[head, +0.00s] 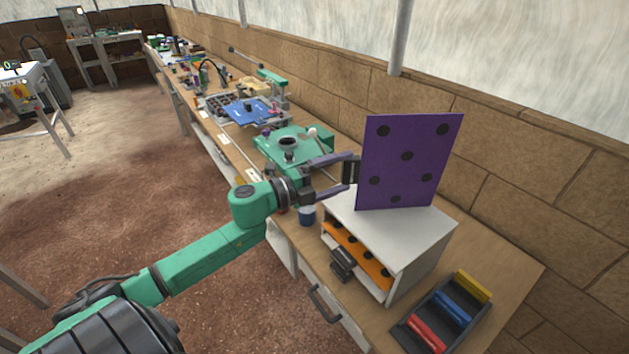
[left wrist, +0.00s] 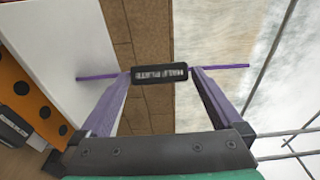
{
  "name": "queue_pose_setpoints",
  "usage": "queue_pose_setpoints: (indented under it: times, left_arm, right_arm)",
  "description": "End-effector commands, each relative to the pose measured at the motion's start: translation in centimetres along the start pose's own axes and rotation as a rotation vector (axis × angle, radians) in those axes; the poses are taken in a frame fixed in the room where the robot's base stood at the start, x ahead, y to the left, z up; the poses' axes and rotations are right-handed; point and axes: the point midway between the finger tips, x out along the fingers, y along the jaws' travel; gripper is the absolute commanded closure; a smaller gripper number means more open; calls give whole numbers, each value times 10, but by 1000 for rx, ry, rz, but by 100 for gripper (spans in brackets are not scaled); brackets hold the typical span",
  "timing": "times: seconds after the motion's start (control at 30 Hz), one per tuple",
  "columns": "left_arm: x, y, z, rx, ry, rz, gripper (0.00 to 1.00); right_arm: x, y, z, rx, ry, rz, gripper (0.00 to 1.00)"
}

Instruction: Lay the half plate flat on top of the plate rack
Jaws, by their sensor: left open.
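The purple half plate (head: 408,160) with black dots stands upright on the white plate rack (head: 405,235). A black handle (head: 350,170) projects from its left side. In the left wrist view the half plate (left wrist: 232,67) shows edge-on as a thin purple line, with the handle (left wrist: 160,73) facing the camera. My left gripper (head: 347,172) is open, its purple fingertips on either side of the handle, not closed on it. The rack's white top (left wrist: 60,40) shows at the left of the wrist view. My right gripper is not in view.
An orange dotted plate (head: 358,252) with a dark handle sits in the rack's front opening. A dark tray (head: 405,335) with red, blue and yellow pieces lies at the right. A brick wall (head: 500,180) runs behind.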

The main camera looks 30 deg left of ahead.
Motion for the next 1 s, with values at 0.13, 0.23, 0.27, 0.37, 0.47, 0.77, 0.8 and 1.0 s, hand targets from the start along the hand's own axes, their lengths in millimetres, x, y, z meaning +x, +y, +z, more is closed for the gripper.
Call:
queue_pose_setpoints:
  times: [0.13, 0.23, 0.27, 0.37, 0.47, 0.77, 0.8, 1.0]
  left_arm:
    - [-17, 4, 0, -1, 1, 4, 0]
    - [-32, 4, 0, -2, 0, 3, 0]
    - [-36, 4, -1, -3, 1, 3, 0]
    - [-55, 5, -1, -1, 0, 6, 0]
    - [-81, 5, 0, -3, -2, 5, 0]
    - [-137, 1, 0, 0, 0, 2, 0]
    - [-138, 1, 0, 0, 1, 2, 0]
    - [-139, 0, 0, 1, 1, 1, 0]
  right_arm:
    - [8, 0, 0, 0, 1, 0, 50]
    - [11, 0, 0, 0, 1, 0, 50]
    - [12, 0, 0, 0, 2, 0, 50]
    - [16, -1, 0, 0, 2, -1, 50]
    - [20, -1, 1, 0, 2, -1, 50]
    - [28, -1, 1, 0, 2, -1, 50]
    - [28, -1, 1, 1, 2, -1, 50]
    - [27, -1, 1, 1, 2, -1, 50]
